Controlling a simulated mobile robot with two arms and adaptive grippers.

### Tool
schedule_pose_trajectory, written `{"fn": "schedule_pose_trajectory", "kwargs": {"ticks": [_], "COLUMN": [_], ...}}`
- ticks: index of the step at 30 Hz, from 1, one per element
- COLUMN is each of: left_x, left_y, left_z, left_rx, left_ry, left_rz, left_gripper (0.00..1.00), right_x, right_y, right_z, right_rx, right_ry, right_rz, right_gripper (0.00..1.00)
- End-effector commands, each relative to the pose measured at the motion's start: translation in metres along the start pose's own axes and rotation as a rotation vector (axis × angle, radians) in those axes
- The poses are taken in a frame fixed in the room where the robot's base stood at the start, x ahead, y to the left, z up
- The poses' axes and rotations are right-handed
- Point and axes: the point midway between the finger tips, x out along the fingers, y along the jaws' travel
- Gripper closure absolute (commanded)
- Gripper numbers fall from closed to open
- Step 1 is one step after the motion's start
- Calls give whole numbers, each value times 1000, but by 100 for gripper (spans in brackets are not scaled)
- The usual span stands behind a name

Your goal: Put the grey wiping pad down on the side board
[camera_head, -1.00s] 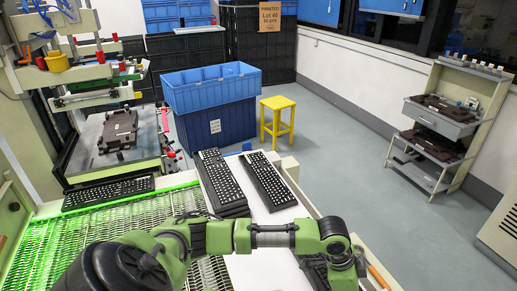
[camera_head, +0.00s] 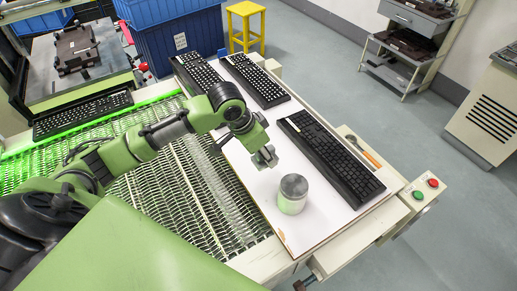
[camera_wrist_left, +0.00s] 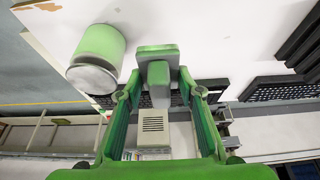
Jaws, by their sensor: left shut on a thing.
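My left gripper (camera_head: 262,146) is over the white board (camera_head: 262,187), close to the jar. It is shut on a small grey block, which I take as the wiping pad (camera_head: 265,157). In the left wrist view the pad (camera_wrist_left: 155,52) sits at the fingertips, tinted green, with the white board (camera_wrist_left: 215,30) behind it. Whether the pad touches the board is unclear. A grey-lidded round jar (camera_head: 292,194) stands on the board just nearer than the gripper; it also shows in the left wrist view (camera_wrist_left: 97,58). My right gripper is not in view.
A black keyboard (camera_head: 330,156) lies right of the gripper. Two more keyboards lie at the board's far end. An orange-handled tool (camera_head: 364,151) lies on the narrow right ledge (camera_head: 352,136), near a button box (camera_head: 422,193). A green-lit mesh conveyor (camera_head: 165,190) runs left of the board.

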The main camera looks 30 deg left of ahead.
Motion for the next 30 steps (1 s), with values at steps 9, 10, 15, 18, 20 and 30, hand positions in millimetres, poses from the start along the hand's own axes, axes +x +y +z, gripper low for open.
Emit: {"fn": "schedule_pose_trajectory", "kwargs": {"ticks": [9, 10, 15, 18, 20, 30], "left_x": [50, 55, 68, 73, 79, 104], "left_y": [-50, -53, -63, -66, -69, -68], "left_z": [-1, -1, 0, 1, 2, 13], "left_rx": [-2, -2, 1, 1, 1, 3], "left_ry": [-2, -2, 1, -1, -2, 1], "left_rz": [2, 2, 1, 1, 2, 0], "left_gripper": [100, 100, 100, 100, 100, 100], "right_x": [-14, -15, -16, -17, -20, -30], "right_y": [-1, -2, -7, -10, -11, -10], "right_z": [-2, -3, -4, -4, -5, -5], "right_rx": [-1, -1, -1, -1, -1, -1], "right_ry": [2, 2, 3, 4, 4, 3], "right_rz": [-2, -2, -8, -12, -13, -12], "right_gripper": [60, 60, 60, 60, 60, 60]}}
